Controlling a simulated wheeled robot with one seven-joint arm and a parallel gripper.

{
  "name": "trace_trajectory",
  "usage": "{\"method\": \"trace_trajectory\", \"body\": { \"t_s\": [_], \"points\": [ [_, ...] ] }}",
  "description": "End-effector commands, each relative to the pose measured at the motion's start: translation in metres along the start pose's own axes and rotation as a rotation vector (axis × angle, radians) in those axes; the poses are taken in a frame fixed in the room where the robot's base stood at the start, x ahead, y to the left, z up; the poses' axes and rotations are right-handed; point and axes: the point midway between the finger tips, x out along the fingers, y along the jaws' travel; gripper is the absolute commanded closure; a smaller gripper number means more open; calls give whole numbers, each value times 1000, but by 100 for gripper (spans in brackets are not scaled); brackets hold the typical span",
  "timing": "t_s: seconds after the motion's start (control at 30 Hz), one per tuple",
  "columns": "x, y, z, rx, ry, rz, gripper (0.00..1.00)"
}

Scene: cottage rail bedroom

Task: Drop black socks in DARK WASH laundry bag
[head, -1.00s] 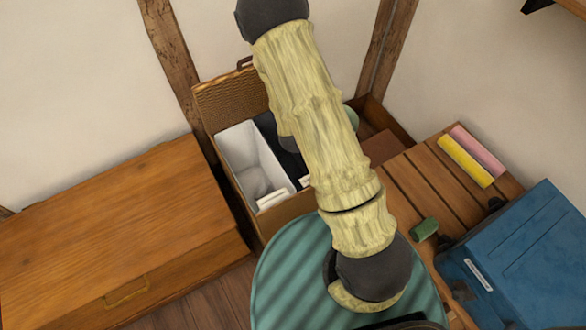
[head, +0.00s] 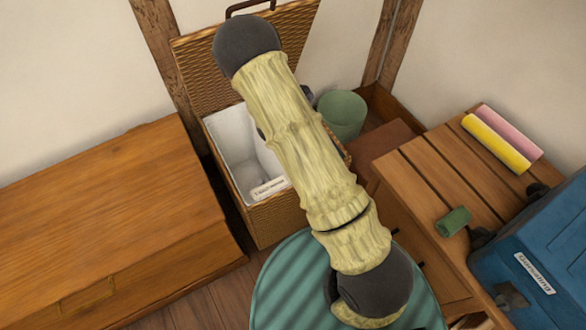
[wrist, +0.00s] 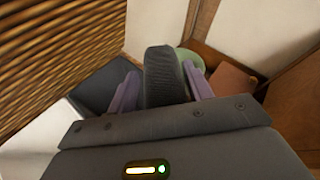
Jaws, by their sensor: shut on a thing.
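My gripper (wrist: 162,72) shows its two purple fingers in the wrist view, shut on the dark ribbed black socks (wrist: 164,88). A dark bag, the dark lining of the hamper (wrist: 98,84), lies below and left of the fingers in that view. The socks are held above or beside it; the exact height is unclear. In the head view my arm hides the dark bag and most of my gripper. A white bag (head: 230,135) with a small label (head: 269,188) fills the left half of the wicker hamper (head: 272,222). The label is too small to read.
The hamper's open wicker lid (head: 205,68) stands at the back; it fills the wrist view's left side. A wooden chest (head: 110,220) is at left. A green bin (head: 343,113) stands behind right. A slatted bench (head: 440,165) holds yellow and pink rolls (head: 497,140) and a blue case (head: 535,245).

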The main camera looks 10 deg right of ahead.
Motion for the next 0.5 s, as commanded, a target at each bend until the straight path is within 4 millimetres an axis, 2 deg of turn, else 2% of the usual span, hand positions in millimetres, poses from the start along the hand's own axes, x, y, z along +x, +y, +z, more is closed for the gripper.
{"method": "trace_trajectory", "body": {
  "t_s": [0.03,0.2,0.33,0.5],
  "points": [
    [11,10,-20,4,0,-10,71],
    [28,26,-44,19,10,-44,71],
    [33,32,-51,23,14,-57,71],
    [33,33,-50,25,16,-61,71]
  ]
}}
